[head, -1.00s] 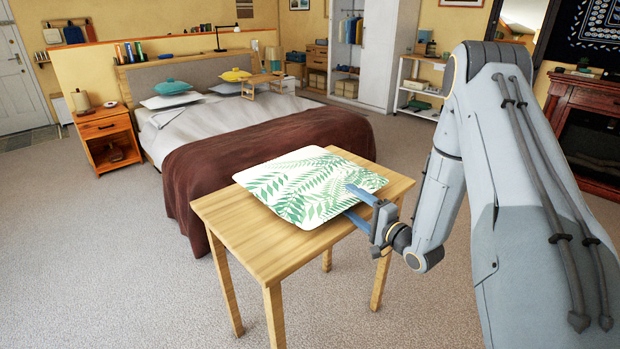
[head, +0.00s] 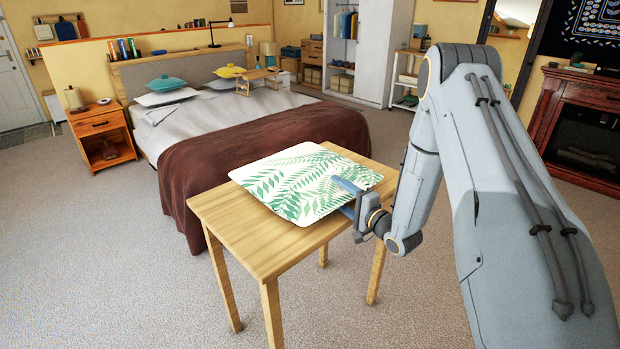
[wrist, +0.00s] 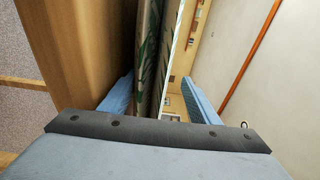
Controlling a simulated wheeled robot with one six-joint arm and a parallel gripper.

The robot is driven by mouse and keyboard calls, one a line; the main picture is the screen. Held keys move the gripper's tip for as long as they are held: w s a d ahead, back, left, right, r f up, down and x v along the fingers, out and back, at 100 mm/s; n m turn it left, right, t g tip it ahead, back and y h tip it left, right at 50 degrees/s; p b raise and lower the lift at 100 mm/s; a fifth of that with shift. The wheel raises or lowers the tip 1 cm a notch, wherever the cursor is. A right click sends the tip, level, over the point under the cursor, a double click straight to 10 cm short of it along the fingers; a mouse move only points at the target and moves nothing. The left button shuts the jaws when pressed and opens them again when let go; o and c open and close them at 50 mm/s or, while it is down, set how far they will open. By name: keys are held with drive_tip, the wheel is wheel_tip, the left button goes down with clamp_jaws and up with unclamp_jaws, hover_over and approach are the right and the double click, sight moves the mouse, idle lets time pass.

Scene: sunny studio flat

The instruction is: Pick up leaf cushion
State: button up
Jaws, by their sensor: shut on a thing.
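The leaf cushion (head: 295,180), white with green fern leaves, lies flat over the wooden table (head: 240,237). I cannot tell whether it rests on the tabletop or sits slightly above it. My gripper (head: 347,199) is at the cushion's right edge, shut on it, with one blue finger above and one below. In the wrist view, the cushion (wrist: 150,60) shows edge-on between the two blue fingers of my gripper (wrist: 158,97). The lower finger is mostly hidden under the cushion in the head view.
A bed with a brown blanket (head: 240,160) stands just behind the table. A wooden nightstand (head: 103,138) is at the left, and a dark fireplace (head: 590,130) at the right. The carpet (head: 90,260) left of the table is clear.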

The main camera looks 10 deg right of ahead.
drive_tip(key=shift+r, duration=0.1)
drive_tip(key=shift+r, duration=0.8)
clamp_jaws()
wheel_tip(320, 180, up, 7)
drive_tip(key=shift+r+b, duration=0.1)
drive_tip(key=shift+b, duration=0.65)
drive_tip(key=shift+a+r, duration=0.15)
drive_tip(key=shift+r, duration=0.35)
drive_tip(key=shift+s+a+f+m+t+h, duration=0.1)
drive_tip(key=shift+a+m+t+h, duration=0.25)
drive_tip(key=shift+m+t+h, duration=0.45)
drive_tip(key=h, duration=0.1)
drive_tip(key=s+m+h, duration=0.1)
drive_tip(key=shift+a+f+h, duration=0.1)
drive_tip(key=shift+f+h, duration=0.3)
drive_tip(key=shift+s+d+f+m+t+h, duration=0.1)
drive_tip(key=shift+s+f+m+t+h, duration=0.1)
drive_tip(key=shift+s+m+h, duration=0.25)
drive_tip(key=shift+s+d+f+m+t+h, duration=0.1)
drive_tip(key=shift+s+f+m+h, duration=0.1)
drive_tip(key=shift+m+h, duration=0.35)
drive_tip(key=shift+s+d+f+m+h, duration=0.15)
drive_tip(key=shift+s+d+m+h, duration=0.15)
drive_tip(key=shift+h, duration=0.2)
drive_tip(key=shift+s+d+f+m+h, duration=0.1)
drive_tip(key=shift+s+m+h, duration=0.1)
drive_tip(key=shift+s+h, duration=0.25)
